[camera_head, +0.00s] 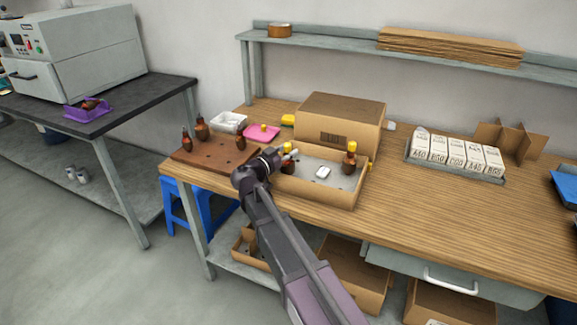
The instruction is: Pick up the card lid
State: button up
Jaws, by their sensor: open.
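A brown cardboard piece with a closed top and a dark barcode-like label (341,117) stands at the back of the wooden bench; it looks like the card lid. Directly in front of it is an open shallow cardboard box (318,198) with a grey inside, holding a small white item (323,172) and brown, yellow-topped armatures (350,160). My gripper (291,155) is over the left part of this open box, in front of the lid and apart from it as far as I can see. It is open and small in view, and its fingers are hard to make out.
A brown board (215,153) with armatures, a white tray (229,122) and a pink tray (262,134) lie to the left. White labelled boxes (457,151) and a cardboard divider (509,143) stand right. A shelf (350,44) runs behind. The bench's front right is clear.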

grip_shut()
jog(key=shift+r, duration=0.25)
notch_tip(320, 180, up, 10)
jog(key=p, duration=1)
jog(key=shift+f, duration=0.25)
dwell(0.6)
